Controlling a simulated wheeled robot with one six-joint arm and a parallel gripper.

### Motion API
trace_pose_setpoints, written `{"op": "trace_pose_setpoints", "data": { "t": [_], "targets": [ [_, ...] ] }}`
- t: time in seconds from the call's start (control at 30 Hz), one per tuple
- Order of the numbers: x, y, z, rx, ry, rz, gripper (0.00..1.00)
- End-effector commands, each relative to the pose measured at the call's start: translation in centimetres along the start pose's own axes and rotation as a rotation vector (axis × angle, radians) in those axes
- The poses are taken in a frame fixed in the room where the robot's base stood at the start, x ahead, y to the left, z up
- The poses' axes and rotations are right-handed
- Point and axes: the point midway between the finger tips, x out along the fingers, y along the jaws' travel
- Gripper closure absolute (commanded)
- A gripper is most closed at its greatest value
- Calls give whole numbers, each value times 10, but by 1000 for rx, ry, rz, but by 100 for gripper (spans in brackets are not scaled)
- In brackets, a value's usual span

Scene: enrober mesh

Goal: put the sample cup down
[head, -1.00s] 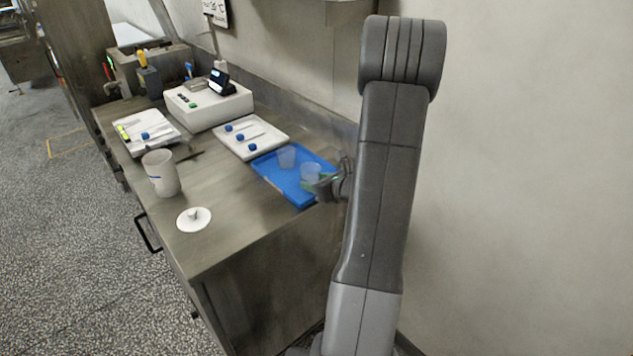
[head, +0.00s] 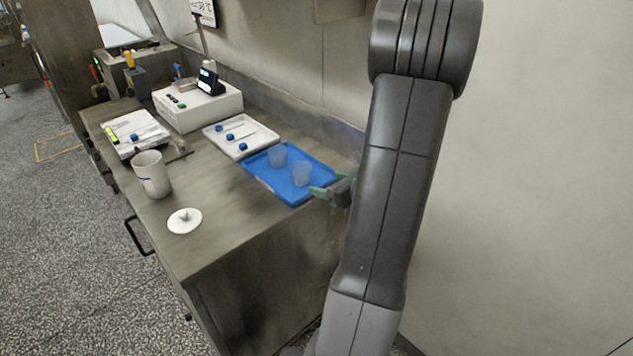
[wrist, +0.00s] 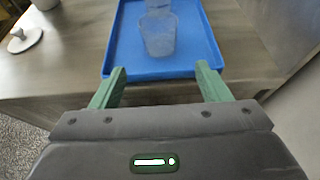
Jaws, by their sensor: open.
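Two clear sample cups stand upright on the blue tray (head: 262,183). The nearer cup (head: 301,173) is close to the tray's right side; the farther cup (head: 277,156) is behind it. In the wrist view the nearer cup (wrist: 159,36) stands on the tray (wrist: 118,55), partly covering the farther cup (wrist: 158,6). My gripper (head: 318,187) is at the tray's near right edge. Its green fingers are open and empty in the wrist view (wrist: 161,72), with the nearer cup beyond the tips and apart from them.
A white tray (head: 218,142) with blue-capped items lies behind the blue tray. A white mug (head: 152,175) and a white lid (head: 185,220) stand to the left. A white instrument (head: 197,107) is at the back.

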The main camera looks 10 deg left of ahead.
Motion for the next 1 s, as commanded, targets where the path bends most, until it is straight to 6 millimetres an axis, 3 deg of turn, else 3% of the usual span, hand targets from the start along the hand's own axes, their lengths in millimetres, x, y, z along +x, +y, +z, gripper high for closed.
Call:
{"op": "trace_pose_setpoints", "data": {
  "t": [0.23, 1.0],
  "targets": [
    [-25, 0, 0, 0, -1, -1, 30],
    [-26, 0, 0, 0, -1, 1, 30]
  ]
}}
